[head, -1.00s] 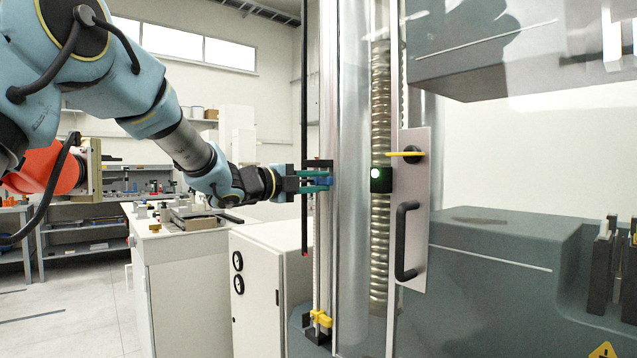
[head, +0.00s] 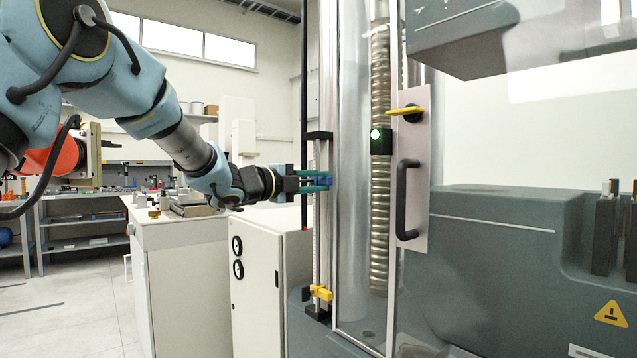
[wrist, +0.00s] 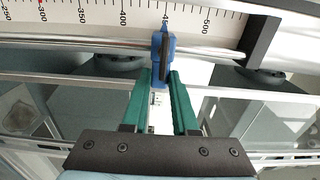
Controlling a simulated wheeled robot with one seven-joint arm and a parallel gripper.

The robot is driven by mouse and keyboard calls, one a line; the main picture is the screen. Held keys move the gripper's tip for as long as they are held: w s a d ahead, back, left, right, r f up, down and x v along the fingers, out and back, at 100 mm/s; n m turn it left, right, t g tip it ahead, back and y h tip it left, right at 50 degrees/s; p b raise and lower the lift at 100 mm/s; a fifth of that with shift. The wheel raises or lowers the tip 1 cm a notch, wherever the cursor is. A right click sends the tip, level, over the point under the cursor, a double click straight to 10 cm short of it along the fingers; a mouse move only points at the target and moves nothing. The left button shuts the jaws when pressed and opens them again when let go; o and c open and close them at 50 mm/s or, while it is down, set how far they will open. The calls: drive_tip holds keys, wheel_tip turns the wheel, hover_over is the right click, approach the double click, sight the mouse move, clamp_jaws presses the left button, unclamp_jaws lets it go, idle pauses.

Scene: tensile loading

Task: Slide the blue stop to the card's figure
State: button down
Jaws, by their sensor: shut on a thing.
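The blue stop (wrist: 163,45) sits on the rail in the wrist view, in front of a white scale (wrist: 100,15). No readable card figure shows in these frames.
A black bracket (head: 319,135) is above the stop; it also shows at right in the wrist view (wrist: 258,38). A yellow clamp (head: 320,292) sits low on the rail. A clear guard with a black handle (head: 406,199) and yellow lever (head: 407,111) stands right. A white cabinet (head: 258,290) is below.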

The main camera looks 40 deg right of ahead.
drive_tip(key=c, duration=0.7)
unclamp_jaws()
drive_tip(key=a, duration=0.3)
drive_tip(key=a+b, duration=0.1)
drive_tip(key=a, duration=0.3)
drive_tip(key=a+b, duration=0.1)
drive_tip(key=a, duration=0.2)
drive_tip(key=shift+w+a, duration=0.3)
drive_tip(key=shift+a, duration=0.1)
drive_tip(key=shift+w, duration=0.1)
